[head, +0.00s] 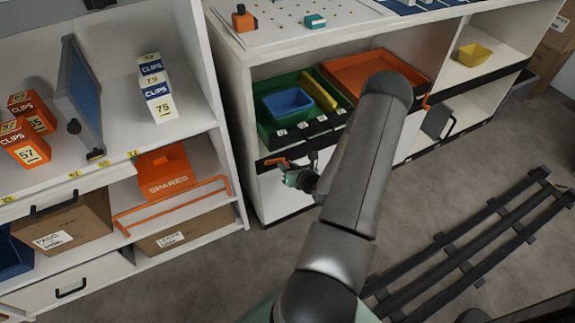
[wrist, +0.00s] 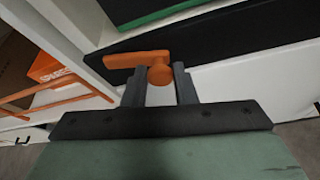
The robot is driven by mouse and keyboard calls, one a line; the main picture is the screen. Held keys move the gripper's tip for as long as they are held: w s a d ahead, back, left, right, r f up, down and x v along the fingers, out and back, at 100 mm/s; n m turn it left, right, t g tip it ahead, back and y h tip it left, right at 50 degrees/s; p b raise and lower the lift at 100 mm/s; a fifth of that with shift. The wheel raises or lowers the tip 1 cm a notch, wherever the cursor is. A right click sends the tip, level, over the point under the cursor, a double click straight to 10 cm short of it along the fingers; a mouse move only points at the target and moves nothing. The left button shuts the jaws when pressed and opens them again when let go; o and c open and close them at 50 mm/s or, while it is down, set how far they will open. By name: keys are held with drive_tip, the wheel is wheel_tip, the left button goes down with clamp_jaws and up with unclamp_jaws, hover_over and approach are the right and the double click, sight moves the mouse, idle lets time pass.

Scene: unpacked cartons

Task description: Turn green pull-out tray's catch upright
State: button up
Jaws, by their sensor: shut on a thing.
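The green pull-out tray (head: 266,133) sits in the white cabinet's upper bay, and its green edge shows at the top of the wrist view (wrist: 165,14). Its orange catch (head: 276,161) is on the dark front strip. In the wrist view the catch (wrist: 130,59) has its arm lying roughly level, pointing left from a round knob. My gripper (wrist: 160,85) has one finger on each side of the knob and is shut on it. In the head view my gripper (head: 303,178) is at the tray's front, partly hidden by my arm.
A blue bin (head: 288,102) and a yellow item (head: 318,90) are in the green tray. An orange tray (head: 375,72) is beside it on the right. Shelves with an orange spares box (head: 165,175) stand on the left. Dark rails (head: 470,235) lie on the floor at right.

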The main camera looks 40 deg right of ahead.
drive_tip(key=m+y, duration=0.1)
drive_tip(key=m, duration=0.1)
drive_tip(key=shift+d+m+t+y+p, duration=0.15)
drive_tip(key=shift+m+t+y+p, duration=0.15)
drive_tip(key=shift+t+p, duration=0.1)
drive_tip(key=shift+s+d+f+m+t+y+b, duration=0.15)
drive_tip(key=shift+m+t+y, duration=0.4)
drive_tip(key=shift+m, duration=0.9)
drive_tip(key=shift+w+f+m+t+y+b, duration=0.15)
drive_tip(key=shift+m+t+y, duration=0.4)
drive_tip(key=shift+m, duration=0.85)
drive_tip(key=shift+s+d+f+m+t+y+b, duration=0.15)
drive_tip(key=shift+m+t+y, duration=0.35)
drive_tip(key=shift+m, duration=0.95)
drive_tip(key=shift+a, duration=0.1)
drive_tip(key=o, duration=1)
